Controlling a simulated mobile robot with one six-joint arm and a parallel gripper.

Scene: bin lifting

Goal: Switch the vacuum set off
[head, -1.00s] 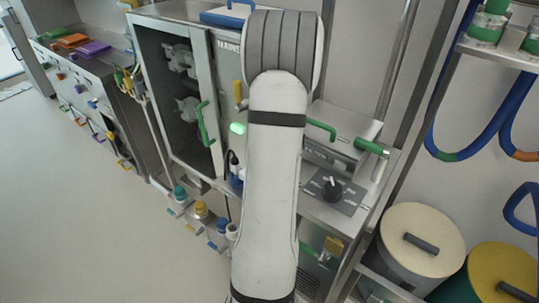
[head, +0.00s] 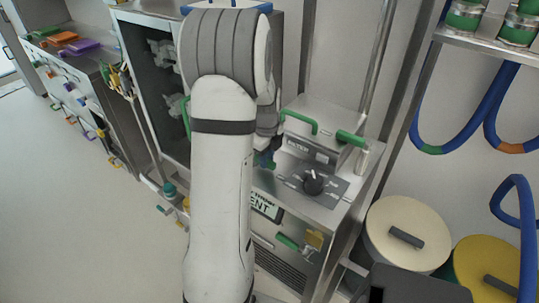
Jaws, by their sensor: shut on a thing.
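The cabinet-like set (head: 290,210) shows a black rotary knob (head: 313,184) on its sloped dark panel (head: 330,190). The knob's light pointer is toward the back; its printed marks are too small to read. Behind it is a filter box (head: 318,125) with green handles. I cannot tell which unit is the vacuum set. My gripper (head: 265,157) is mostly hidden behind my arm, left of the knob and apart from it.
A cream-lidded drum (head: 408,234) and yellow-lidded drum (head: 490,263) stand right, below blue hoses (head: 472,130). Floor at left is clear.

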